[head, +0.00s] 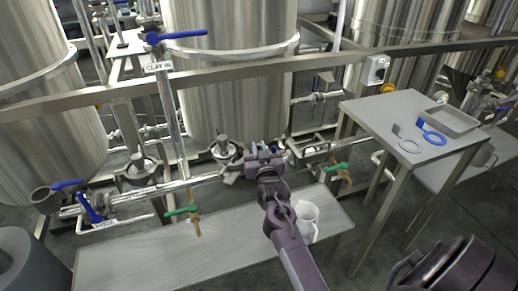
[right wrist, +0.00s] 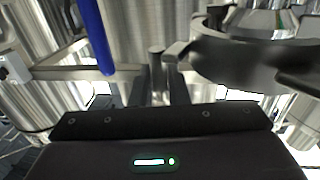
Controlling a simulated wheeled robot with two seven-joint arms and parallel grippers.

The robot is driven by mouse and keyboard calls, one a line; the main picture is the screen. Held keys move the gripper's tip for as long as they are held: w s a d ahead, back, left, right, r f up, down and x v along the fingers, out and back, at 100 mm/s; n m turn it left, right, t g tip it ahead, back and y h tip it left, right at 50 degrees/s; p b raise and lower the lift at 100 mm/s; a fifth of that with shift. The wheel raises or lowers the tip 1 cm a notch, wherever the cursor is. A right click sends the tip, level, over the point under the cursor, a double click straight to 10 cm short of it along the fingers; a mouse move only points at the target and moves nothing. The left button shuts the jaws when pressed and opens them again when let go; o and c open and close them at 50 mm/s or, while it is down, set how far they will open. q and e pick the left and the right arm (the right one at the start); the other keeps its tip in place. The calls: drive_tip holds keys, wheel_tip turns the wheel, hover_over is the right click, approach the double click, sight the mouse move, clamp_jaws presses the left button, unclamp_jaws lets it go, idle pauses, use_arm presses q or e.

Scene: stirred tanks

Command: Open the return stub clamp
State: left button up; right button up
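My right gripper (head: 263,160) reaches from the bottom of the head view to the steel pipework in front of the middle tank. It hides part of the fittings there, with a bit of blue beside it. In the right wrist view, a round steel clamp-like fitting (right wrist: 245,62) is close up at the right, with a short metal piece reaching left towards my fingers (right wrist: 162,85). A small steel post (right wrist: 157,62) shows between or just beyond the fingers. Whether they grip anything cannot be told. I cannot tell for sure which fitting is the return stub clamp. My left gripper is out of view.
A blue handle (right wrist: 92,35) hangs near the fingers. Green-handled valves (head: 182,210) flank the gripper. A table at right holds a blue ring-shaped part (head: 431,135), a grey ring (head: 408,143) and a tray (head: 462,120).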

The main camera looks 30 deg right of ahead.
clamp_jaws()
use_arm(q)
drive_tip(key=shift+s, duration=0.3)
use_arm(e)
drive_tip(key=n+y, duration=0.1)
drive_tip(key=d+n+y, duration=0.1)
drive_tip(key=y, duration=0.1)
drive_tip(key=w+n+t+y, duration=0.1)
drive_tip(key=shift+d+y, duration=0.4)
use_arm(q)
drive_tip(key=shift+w, duration=0.15)
